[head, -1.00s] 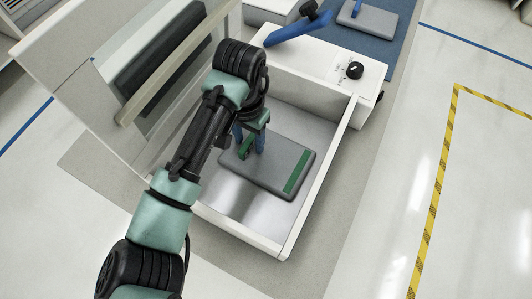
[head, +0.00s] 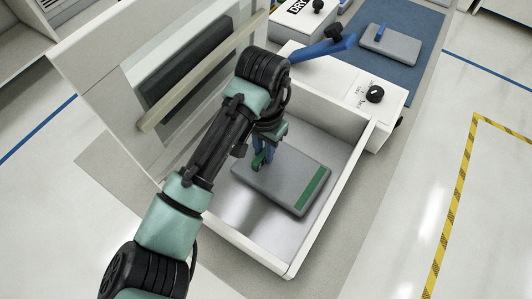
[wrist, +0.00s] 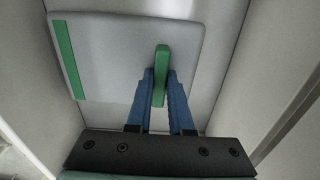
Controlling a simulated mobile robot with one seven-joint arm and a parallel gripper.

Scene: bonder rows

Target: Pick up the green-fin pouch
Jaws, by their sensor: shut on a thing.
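The green-fin pouch (head: 275,181) is a flat grey slab with a green stripe along one end and a green upright fin. It lies in the metal-floored tray (head: 237,216), apparently on its floor. My gripper (head: 262,163) is over the pouch with its blue fingers pointing down. In the wrist view my gripper (wrist: 159,95) has its fingers on both sides of the green fin (wrist: 160,75), shut on it. The pouch (wrist: 115,50) fills much of that view, its green stripe (wrist: 68,60) at the left.
The tray has raised white walls. A raised lid (head: 110,85) stands at its left, and a white panel with a black knob (head: 375,94) and a blue lever (head: 318,47) is behind. Another grey pouch with a blue fin (head: 391,45) lies on a blue mat (head: 425,70).

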